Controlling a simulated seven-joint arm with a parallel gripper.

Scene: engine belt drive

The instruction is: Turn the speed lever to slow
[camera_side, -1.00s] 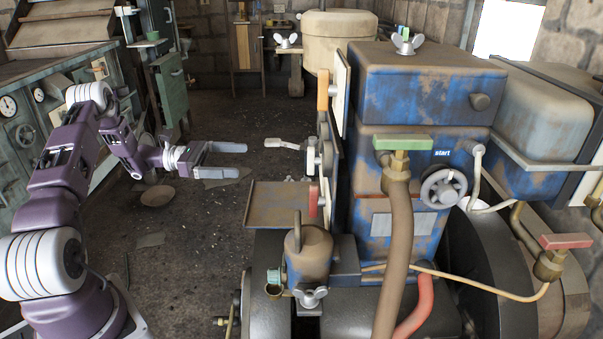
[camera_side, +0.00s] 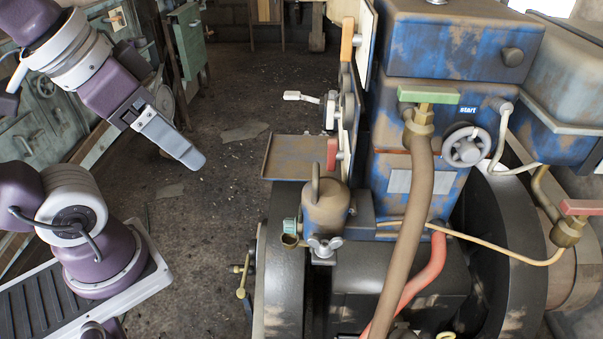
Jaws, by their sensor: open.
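The engine's control panel (camera_side: 350,105) is seen edge-on and carries several levers. A pale-handled lever (camera_side: 300,96) sticks out to the left. A red-handled lever (camera_side: 332,154) hangs lower down, and an orange-handled one (camera_side: 347,40) stands upright above. No speed or slow marking shows on this side, so I cannot tell which is the speed lever. My gripper (camera_side: 196,160) is left of the panel, well apart from all three levers, pointing down and to the right. It is open and empty; it is seen side-on, so one finger covers the other.
A rusty tray (camera_side: 292,155) juts out left below the pale lever. A green-handled valve (camera_side: 428,96) and a brown hose (camera_side: 412,225) stand in front of the blue engine block (camera_side: 440,45). The floor (camera_side: 215,215) between my gripper and the engine is clear.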

